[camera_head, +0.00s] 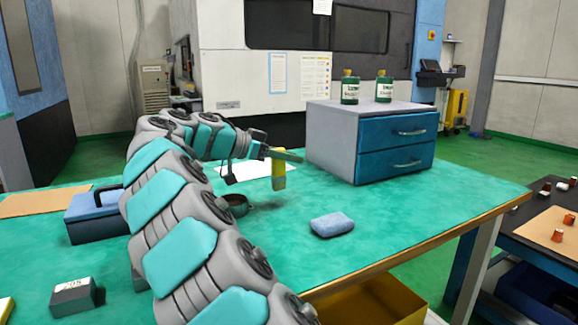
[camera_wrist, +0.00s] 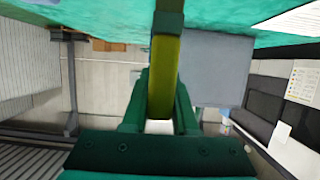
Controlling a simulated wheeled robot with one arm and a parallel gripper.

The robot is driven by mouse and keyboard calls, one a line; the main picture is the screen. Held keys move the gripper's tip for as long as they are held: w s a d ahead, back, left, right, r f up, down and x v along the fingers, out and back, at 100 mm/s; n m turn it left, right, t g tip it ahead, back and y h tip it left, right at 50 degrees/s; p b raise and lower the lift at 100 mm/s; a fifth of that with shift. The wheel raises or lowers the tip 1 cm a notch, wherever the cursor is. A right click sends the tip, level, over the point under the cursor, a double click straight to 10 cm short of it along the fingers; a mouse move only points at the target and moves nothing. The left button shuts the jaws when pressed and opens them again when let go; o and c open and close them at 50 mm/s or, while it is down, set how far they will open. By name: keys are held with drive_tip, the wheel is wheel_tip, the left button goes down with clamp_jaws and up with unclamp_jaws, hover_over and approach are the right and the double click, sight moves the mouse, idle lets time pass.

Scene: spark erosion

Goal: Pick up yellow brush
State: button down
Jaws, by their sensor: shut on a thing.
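The yellow brush (camera_head: 278,174) is upright in the jaws of my gripper (camera_head: 282,155), over the green table top (camera_head: 390,222). Its lower end hangs below the jaws, and a dark patch lies on the table just beneath it. I cannot tell how large the gap to the table is. In the wrist view, the yellow brush (camera_wrist: 162,85) stands between the two green fingers of my gripper (camera_wrist: 160,98), with a darker part at its top edge. The fingers are shut on it and hide part of it.
A blue sponge (camera_head: 332,224) lies right of the gripper. A grey cabinet with blue drawers (camera_head: 397,146) bears two green bottles (camera_head: 367,90). A small round dish (camera_head: 236,204) and a blue box (camera_head: 93,215) are near my arm. The front right table area is clear.

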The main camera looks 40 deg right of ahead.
drive_tip(key=s+a+r+b, duration=0.1)
drive_tip(key=s+a+b, duration=0.1)
drive_tip(key=s+a, duration=0.8)
drive_tip(key=shift+s+a+r, duration=0.3)
drive_tip(key=shift+s, duration=0.7)
drive_tip(key=shift+w, duration=0.1)
idle(1.1)
